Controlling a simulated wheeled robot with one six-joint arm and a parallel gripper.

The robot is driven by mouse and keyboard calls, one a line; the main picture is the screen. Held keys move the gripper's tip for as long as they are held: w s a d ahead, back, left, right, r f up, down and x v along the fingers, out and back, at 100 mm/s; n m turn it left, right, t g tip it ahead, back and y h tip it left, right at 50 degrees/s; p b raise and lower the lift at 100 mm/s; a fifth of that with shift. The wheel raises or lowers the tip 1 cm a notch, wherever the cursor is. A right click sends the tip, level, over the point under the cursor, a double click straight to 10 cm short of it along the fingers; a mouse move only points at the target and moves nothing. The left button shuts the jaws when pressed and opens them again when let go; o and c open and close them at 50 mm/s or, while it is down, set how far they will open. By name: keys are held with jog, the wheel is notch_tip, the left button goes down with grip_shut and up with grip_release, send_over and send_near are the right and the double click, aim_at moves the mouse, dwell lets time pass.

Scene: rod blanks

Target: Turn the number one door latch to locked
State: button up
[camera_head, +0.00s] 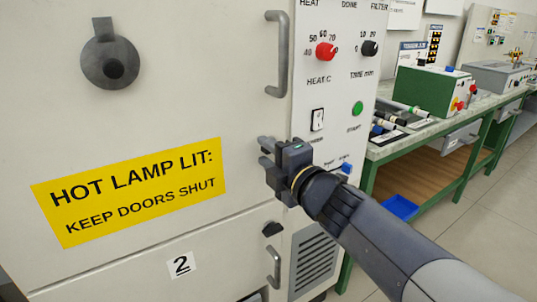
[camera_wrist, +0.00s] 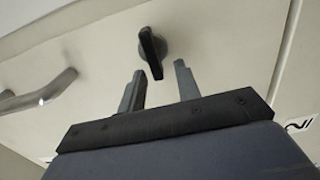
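The number one door (camera_head: 150,115) is the large upper cream door, and it is shut. Its latch (camera_wrist: 152,50) is a dark round knob with a raised bar, seen in the wrist view between the door handle and the seam by the "2" label. The bar lies nearly up and down in that view, so roughly level across the door. My gripper (camera_head: 264,151) is at the door's lower right and hides this latch in the head view. In the wrist view my gripper (camera_wrist: 159,78) is open, its fingers apart and empty, with the latch just ahead between them.
The upper door handle (camera_head: 278,55) is above my gripper. The control panel (camera_head: 335,95) with knobs and switches stands close on the right. Below are the number two door's dark latch (camera_head: 272,229) and handle (camera_head: 274,266). A green-legged bench (camera_head: 365,180) stands right.

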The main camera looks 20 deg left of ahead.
jog(key=p+v, duration=0.3)
jog(key=v, duration=0.7)
jog(key=shift+s+d, duration=0.25)
jog(key=shift+s, duration=0.1)
jog(key=b+x, duration=0.3)
jog(key=x, duration=0.7)
jog(key=shift+w+a, duration=0.25)
jog(key=shift+w, duration=0.05)
